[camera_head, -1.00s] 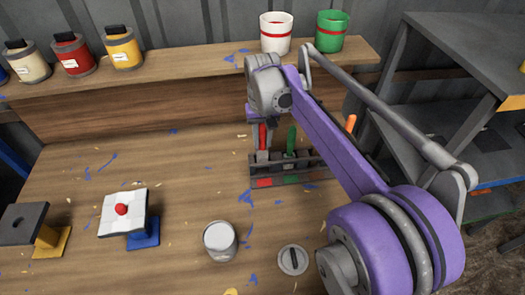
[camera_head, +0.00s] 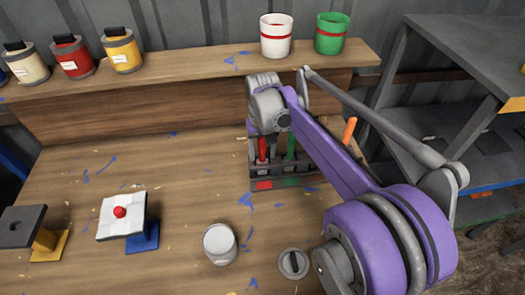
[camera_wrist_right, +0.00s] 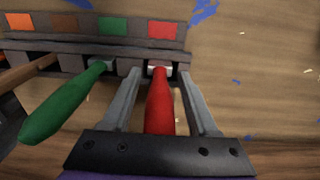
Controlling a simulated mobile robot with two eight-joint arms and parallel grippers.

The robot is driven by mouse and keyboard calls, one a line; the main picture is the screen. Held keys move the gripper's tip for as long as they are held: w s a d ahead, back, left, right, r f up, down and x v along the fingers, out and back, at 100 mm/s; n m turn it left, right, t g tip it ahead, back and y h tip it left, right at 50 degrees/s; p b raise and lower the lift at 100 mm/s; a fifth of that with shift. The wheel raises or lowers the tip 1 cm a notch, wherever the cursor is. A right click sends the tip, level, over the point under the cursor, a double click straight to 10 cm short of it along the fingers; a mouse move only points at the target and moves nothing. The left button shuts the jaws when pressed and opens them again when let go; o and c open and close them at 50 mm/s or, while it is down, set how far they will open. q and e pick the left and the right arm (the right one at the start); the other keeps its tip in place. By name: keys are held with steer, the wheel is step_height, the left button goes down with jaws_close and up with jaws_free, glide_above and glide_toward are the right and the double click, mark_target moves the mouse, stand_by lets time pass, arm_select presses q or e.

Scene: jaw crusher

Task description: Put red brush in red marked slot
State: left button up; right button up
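The red brush (camera_head: 262,149) stands in the dark holder (camera_head: 318,182) at the slot with the red mark (camera_head: 264,185). In the right wrist view, the red brush (camera_wrist_right: 159,105) points its handle toward the camera, and its lower end meets the holder beside the red mark (camera_wrist_right: 162,29). My right gripper (camera_wrist_right: 160,75) has one finger on each side of the handle, with gaps visible on both sides. It is open around the brush. In the head view my arm hides much of the gripper. My left gripper is not in view.
A green brush (camera_wrist_right: 68,103) stands in the neighbouring slot, and an orange handle (camera_head: 349,130) stands farther right. A white can (camera_head: 220,244) and a round lid (camera_head: 293,263) lie in front. Paint buckets (camera_head: 276,36) stand on the back shelf.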

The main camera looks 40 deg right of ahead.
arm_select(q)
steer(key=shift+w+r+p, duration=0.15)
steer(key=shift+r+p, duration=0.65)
arm_select(e)
step_height(320, 180, up, 12)
steer(key=shift+r, duration=0.15)
